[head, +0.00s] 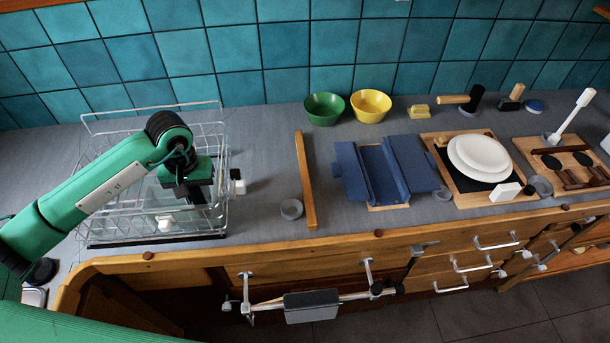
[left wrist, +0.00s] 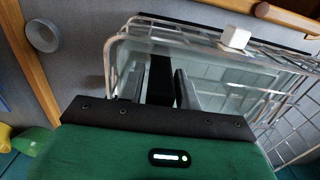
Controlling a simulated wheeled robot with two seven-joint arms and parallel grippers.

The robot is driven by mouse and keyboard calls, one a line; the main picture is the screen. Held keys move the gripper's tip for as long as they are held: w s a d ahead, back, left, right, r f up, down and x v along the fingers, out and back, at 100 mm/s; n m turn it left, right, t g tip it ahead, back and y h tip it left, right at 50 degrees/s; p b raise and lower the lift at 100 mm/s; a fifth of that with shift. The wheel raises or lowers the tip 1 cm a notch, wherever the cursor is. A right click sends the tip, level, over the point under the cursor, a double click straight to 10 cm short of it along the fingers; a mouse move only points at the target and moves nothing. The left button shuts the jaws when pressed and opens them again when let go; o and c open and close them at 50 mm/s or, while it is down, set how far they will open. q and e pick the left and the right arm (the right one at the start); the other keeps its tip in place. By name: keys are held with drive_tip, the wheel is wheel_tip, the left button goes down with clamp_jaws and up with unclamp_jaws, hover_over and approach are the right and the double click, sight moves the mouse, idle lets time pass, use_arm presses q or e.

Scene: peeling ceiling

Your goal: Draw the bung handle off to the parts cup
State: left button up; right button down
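My left gripper (head: 200,192) points down inside a wire basket (head: 222,143) at the left of the counter, over a clear, pale container. In the left wrist view its two grey fingers (left wrist: 160,88) stand apart with a dark upright bar (left wrist: 160,75) between them. It may be the bung handle; I cannot tell whether the fingers press on it. A small round grey cup (head: 291,209), possibly the parts cup, stands right of the basket, also in the left wrist view (left wrist: 42,35).
A wooden strip (head: 305,180) lies between basket and blue folding holder (head: 376,172). Green (head: 324,108) and yellow (head: 371,105) bowls stand at the tiled wall. White plates (head: 479,154) lie on a board further right. Drawer handles line the counter front.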

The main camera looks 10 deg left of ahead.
use_arm(q)
clamp_jaws()
drive_tip(key=shift+r+p, duration=1.25)
drive_tip(key=shift+r, duration=3.25)
